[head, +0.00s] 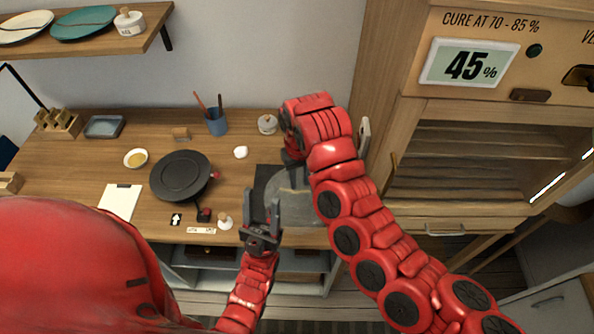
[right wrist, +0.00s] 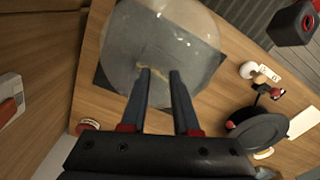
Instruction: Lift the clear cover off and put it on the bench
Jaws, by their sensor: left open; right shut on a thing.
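The clear cover (head: 284,207) is a see-through dome above a dark mat (head: 263,174) at the front right of the bench. It also shows in the right wrist view (right wrist: 190,35), in front of my right fingers. My right gripper (right wrist: 161,73) is shut on the cover at its top; in the head view my right arm partly hides it. I cannot tell whether the cover's rim touches the mat. My left gripper (head: 262,206) is open and empty, its fingers pointing up the picture just left of the dome.
The wooden bench (head: 75,165) holds a black turntable (head: 180,175), a blue cup with brushes (head: 216,122), a small yellow dish (head: 136,158) and a white card (head: 119,201). A cabinet (head: 460,150) reading 45% stands at the right. Some bench is bare behind the turntable.

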